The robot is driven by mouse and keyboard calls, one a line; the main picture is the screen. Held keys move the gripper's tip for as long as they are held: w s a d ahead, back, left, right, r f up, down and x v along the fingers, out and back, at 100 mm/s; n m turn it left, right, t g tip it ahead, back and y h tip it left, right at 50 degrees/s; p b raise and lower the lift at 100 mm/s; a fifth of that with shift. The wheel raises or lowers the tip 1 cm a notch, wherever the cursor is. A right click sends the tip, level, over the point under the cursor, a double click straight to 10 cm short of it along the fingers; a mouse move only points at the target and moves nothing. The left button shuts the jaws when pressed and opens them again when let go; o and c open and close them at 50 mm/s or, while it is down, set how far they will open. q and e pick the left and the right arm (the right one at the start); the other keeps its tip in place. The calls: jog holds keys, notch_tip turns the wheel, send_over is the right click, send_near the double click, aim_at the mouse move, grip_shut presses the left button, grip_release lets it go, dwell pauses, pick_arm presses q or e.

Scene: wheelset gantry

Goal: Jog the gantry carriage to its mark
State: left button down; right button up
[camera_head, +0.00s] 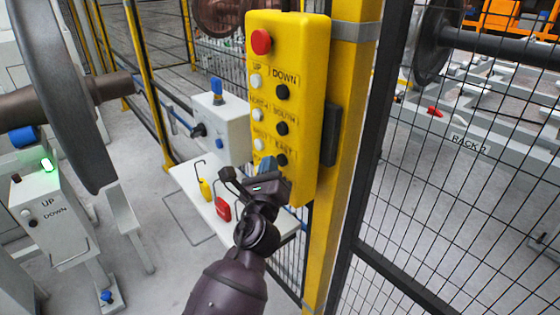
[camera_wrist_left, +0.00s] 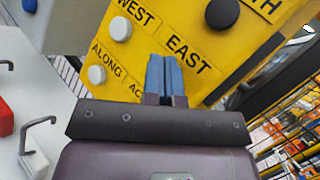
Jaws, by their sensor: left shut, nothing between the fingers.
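The yellow pendant box (camera_head: 312,60) on a yellow post has a red button (camera_head: 261,41) on top and rows of white and black buttons below. My left gripper (camera_head: 266,166) is shut and empty at its lower part. The blue fingertips show close to the black button (camera_head: 281,160) under the EAST label. In the left wrist view the fingertips (camera_wrist_left: 165,75) lie over the panel just below EAST and hide that button; I cannot tell whether they touch it. The white WEST button (camera_wrist_left: 120,28) is clear. I cannot make out the gantry carriage or its mark. My right gripper is out of view.
A mesh fence (camera_head: 450,190) stands right of the post. A large wheel (camera_head: 65,90) and an UP/DOWN station (camera_head: 50,190) are at left.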

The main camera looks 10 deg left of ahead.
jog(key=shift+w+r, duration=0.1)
pick_arm(q)
jog(key=shift+w+d, duration=0.1)
jog(key=shift+w, duration=0.05)
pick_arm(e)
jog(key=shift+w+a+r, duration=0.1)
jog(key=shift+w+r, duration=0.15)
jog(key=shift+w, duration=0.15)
